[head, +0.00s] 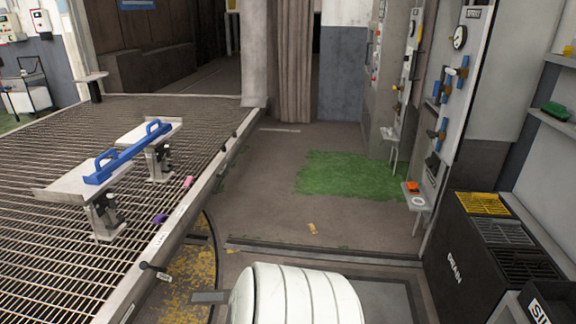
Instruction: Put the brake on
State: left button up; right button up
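No part in view is clearly marked as the brake. The turntable deck (50,262) is a metal grating with a pale edge rail (210,180), at the left. A small dark knob or peg (145,265) sticks out at the near end of this rail, with a small pale tag beside it. Neither of my grippers is in view.
A wall panel (462,70) with a gauge and blue-handled valves stands at the right. A dark bin unit (490,255) marked DRAIN is below it. Open floor (275,190) with a green patch (350,175) lies between deck and panel. A curved yellow-worn strip borders the deck.

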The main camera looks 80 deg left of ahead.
aim_at(143, 265)
jog(key=u, duration=3.85)
jog(key=i+j+z, duration=0.15)
jog(key=i, duration=0.3)
jog(key=i+j+z, duration=0.15)
jog(key=i, duration=0.25)
jog(key=i+j+z, duration=0.15)
jog(key=i, duration=0.3)
jog(key=i+j+z, duration=0.15)
jog(key=i, duration=0.25)
jog(key=j, duration=0.1)
